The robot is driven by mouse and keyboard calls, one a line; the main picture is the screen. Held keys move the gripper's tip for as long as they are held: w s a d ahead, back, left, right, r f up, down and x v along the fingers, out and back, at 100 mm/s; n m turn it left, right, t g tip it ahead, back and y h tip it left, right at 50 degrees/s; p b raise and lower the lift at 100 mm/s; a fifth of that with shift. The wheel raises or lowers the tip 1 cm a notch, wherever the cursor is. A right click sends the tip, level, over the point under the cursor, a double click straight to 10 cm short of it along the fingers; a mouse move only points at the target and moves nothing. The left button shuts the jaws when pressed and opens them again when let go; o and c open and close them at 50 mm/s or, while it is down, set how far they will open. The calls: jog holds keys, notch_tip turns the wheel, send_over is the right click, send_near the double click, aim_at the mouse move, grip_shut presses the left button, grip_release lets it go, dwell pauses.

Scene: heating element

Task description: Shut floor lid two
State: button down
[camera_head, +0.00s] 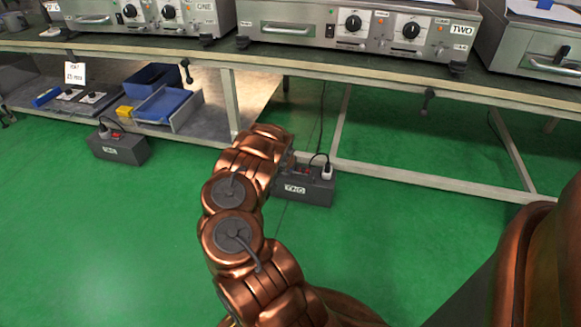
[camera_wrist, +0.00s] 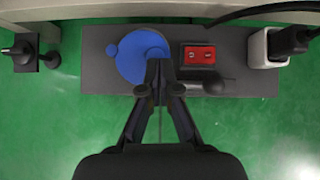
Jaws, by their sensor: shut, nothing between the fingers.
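The floor box marked TWO (camera_head: 318,190) stands on the green floor under the bench, beyond the end of my arm. In the wrist view its grey top (camera_wrist: 98,75) carries a round blue disc (camera_wrist: 132,52) at the left and a red switch (camera_wrist: 197,55) right of it. I cannot tell whether the blue disc is the lid or what lies under an open lid. A dark rounded piece (camera_wrist: 215,84) sits just below the switch. My gripper (camera_wrist: 159,66) is shut and empty, its tips over the disc's lower right edge. Contact is unclear.
A white plug with a black cable (camera_wrist: 270,48) stands at the box's right end. A dark knobbed piece (camera_wrist: 24,50) lies to its left. A bench frame rail (camera_head: 420,180) runs behind the box. Another floor box (camera_head: 120,147) stands at left. The green floor in front is clear.

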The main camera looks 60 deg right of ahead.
jog(key=shift+d+n+t, duration=0.35)
jog(key=shift+n+t, duration=0.05)
jog(key=shift+n, duration=0.3)
jog(key=shift+w, duration=0.2)
jog(key=shift+w+a+b, duration=0.15)
jog(key=shift+w+b, duration=0.15)
jog(key=shift+w, duration=0.25)
